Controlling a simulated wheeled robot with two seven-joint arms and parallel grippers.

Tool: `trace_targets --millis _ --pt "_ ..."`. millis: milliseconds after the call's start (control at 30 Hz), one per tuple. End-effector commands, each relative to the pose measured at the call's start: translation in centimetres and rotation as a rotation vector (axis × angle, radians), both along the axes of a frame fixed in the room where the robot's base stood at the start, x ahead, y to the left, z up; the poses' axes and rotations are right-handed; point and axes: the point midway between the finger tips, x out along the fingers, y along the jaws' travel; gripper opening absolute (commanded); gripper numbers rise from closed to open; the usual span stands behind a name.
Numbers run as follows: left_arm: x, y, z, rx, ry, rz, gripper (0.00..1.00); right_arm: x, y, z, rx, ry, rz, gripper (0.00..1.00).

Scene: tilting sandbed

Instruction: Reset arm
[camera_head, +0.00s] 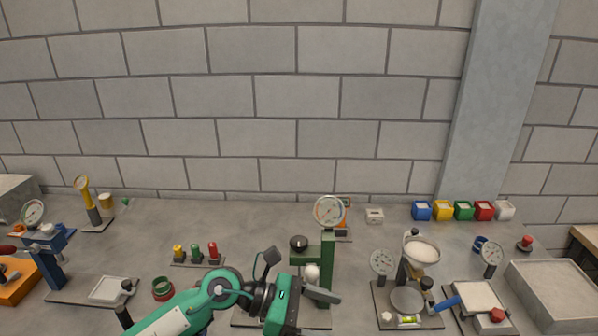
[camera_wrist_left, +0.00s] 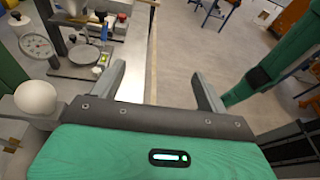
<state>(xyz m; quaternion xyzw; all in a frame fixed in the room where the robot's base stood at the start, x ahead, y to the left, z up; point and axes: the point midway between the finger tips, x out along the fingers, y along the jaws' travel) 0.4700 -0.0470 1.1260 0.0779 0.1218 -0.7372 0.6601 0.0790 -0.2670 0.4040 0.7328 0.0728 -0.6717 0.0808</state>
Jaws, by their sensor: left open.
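My left arm (camera_head: 195,303) reaches in from the bottom left of the head view. Its left gripper (camera_head: 328,294) is in front of the green stand (camera_head: 327,258), pointing right. In the left wrist view the left gripper (camera_wrist_left: 160,80) has its two grey fingers spread wide, with nothing between them. Beyond the fingers are the table edge and the floor. A white ball-shaped knob (camera_wrist_left: 36,98) is close beside the gripper's left side in that view. Whether the gripper touches the green stand cannot be told. My right gripper is not seen.
A stand with a white bowl (camera_head: 421,250) and a round gauge (camera_head: 381,262) is right of the gripper. A grey tray (camera_head: 555,291) is at far right. Coloured bins (camera_head: 463,211) line the back. Red, green and yellow pegs (camera_head: 196,252) stand left.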

Motion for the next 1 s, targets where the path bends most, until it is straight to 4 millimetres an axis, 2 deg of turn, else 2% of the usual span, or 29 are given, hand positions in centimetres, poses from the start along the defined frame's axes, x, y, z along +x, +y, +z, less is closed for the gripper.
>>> trace_targets --millis 100,200,333,467,567,667,733,867,967,1000 --pt "-0.5 -1.0 4.1 -0.284 0.206 0.123 0.76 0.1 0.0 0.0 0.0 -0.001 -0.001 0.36" --pt "0.2 -0.2 7.1 -0.509 0.397 0.238 0.76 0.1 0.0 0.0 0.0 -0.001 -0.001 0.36" --pt "2.1 2.8 9.5 -0.783 0.664 0.404 0.76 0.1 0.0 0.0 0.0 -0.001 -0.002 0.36" --pt "4.4 7.1 9.5 -1.035 0.946 0.581 0.76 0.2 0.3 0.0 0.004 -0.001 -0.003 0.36" --pt "5.8 11.0 7.7 -1.214 1.168 0.728 0.76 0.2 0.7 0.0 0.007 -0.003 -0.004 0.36" --pt "6.4 14.9 4.6 -1.379 1.392 0.886 0.76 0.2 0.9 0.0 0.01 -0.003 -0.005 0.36" --pt "6.2 17.5 1.8 -1.484 1.548 1.004 0.76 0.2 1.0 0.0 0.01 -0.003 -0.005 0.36" --pt "4.2 21.7 -4.3 -1.662 1.83 1.242 0.76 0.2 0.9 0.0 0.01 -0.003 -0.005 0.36" --pt "1.1 24.2 -9.2 -1.774 2.04 1.446 0.76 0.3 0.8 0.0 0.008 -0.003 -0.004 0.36" --pt "-0.4 25.0 -11.0 1.77 -2.066 -1.493 0.76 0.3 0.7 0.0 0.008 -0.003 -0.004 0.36"
